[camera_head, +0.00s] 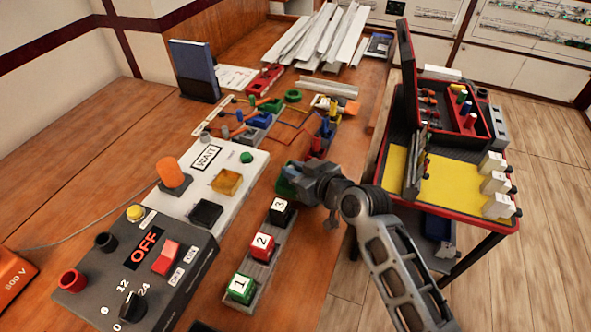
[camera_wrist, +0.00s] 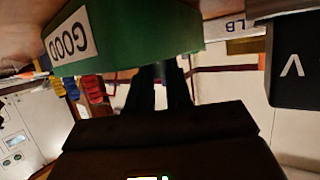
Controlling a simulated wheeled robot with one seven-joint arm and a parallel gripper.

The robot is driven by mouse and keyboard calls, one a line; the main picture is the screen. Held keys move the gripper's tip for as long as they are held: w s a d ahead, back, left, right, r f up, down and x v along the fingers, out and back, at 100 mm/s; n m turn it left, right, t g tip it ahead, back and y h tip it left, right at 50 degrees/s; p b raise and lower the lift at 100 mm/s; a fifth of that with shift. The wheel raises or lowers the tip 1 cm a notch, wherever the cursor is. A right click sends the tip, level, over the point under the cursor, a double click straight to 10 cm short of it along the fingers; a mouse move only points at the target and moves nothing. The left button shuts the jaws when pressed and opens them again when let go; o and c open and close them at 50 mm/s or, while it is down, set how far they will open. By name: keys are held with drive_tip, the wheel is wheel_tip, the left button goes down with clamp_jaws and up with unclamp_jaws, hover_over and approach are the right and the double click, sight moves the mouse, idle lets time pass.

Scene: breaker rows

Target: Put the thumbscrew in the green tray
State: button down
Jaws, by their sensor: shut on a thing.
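The fingertips and the held thing are hidden there. The thumbscrew itself cannot be made out in either view.
A grey OFF control box (camera_head: 190,270) and a white WAIT panel (camera_head: 235,160) lie left. A yellow-topped cart (camera_head: 455,182) stands right, past the bench edge.

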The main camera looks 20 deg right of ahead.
drive_tip(key=shift+f, duration=0.2)
drive_tip(key=c, duration=1)
unclamp_jaws()
drive_tip(key=shift+r, duration=0.1)
drive_tip(key=shift+c, duration=0.2)
drive_tip(key=shift+r, duration=0.2)
drive_tip(key=shift+s+d, duration=0.1)
drive_tip(key=shift+s, duration=0.3)
drive_tip(key=v, duration=1.1)
drive_tip(key=shift+r+b, duration=0.25)
drive_tip(key=shift+b, duration=0.1)
drive_tip(key=shift+s, duration=0.1)
